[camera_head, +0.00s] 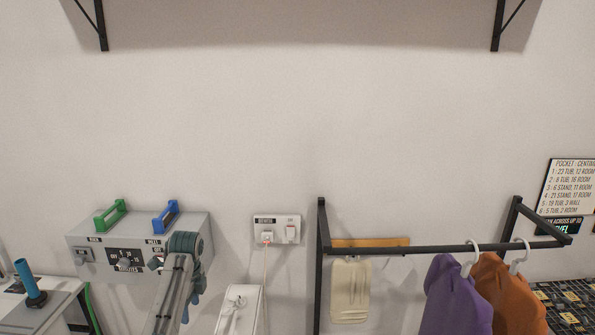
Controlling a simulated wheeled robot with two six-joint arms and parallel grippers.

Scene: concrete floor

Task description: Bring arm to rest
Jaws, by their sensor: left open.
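My left arm rises from the bottom of the head view, and its teal wrist is bent over in front of a grey control box (138,232). My left gripper (191,303) hangs just past the wrist on its right side, pointing down. It is open, with nothing seen between its fingers. The arm link partly hides the gripper and the lower right of the box. I cannot tell whether the wrist touches the box. My right gripper is not in view.
The box has a green handle (110,215) and a blue handle (166,216). A wall socket (278,231) with a cord is to the right. A black rail (440,249) holds purple (455,300) and orange (505,300) garments. The wall above is bare up to a shelf.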

